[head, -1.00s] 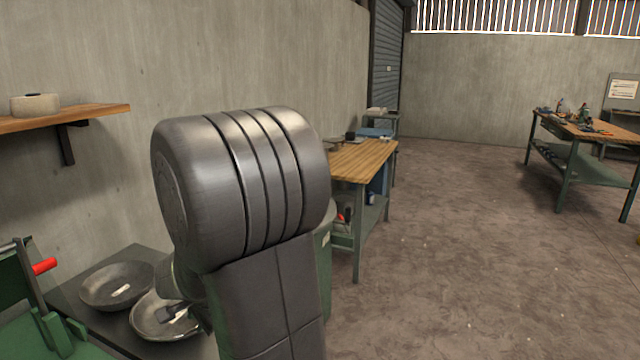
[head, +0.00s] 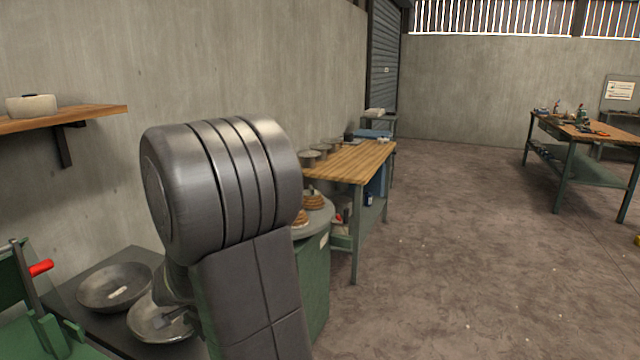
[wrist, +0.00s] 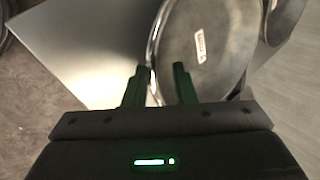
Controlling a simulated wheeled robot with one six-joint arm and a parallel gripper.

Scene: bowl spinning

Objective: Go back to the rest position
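Two metal bowls sit on a dark table (head: 150,259) at the lower left. In the wrist view the near bowl's rim passes between the fingers. Contact cannot be told. In the head view my gripper (head: 178,320) shows small over the near bowl, mostly hidden by my arm.
A green machine with a red handle (head: 41,267) stands at the left edge. A wooden shelf (head: 85,117) is on the wall. The floor (head: 450,270) to the right is clear.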

